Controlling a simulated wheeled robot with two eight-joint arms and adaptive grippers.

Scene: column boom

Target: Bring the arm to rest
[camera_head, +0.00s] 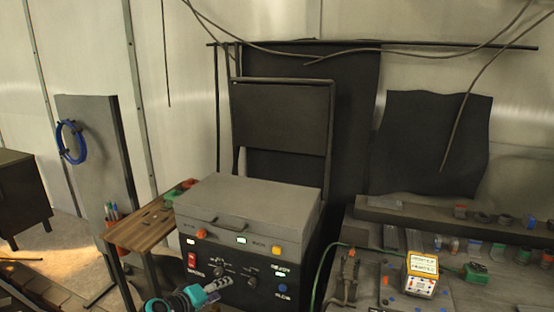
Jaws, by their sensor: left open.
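My left gripper (216,287) shows at the bottom of the head view, left of centre. It has teal and dark parts and grey fingers that point to the right. It is open, and I see nothing between its fingers. It appears in front of the lower front panel of a grey box-shaped machine (250,205); I cannot tell the gap between them. Most of my left arm is cut off by the bottom edge. My right gripper is not in view.
A wooden side table (150,229) stands left of the machine. On the right, a workbench (470,294) holds a yellow-and-white meter (421,274), pliers (349,275) and a green cable (322,262). A grey panel (95,150) with a blue coil (64,143) stands at left.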

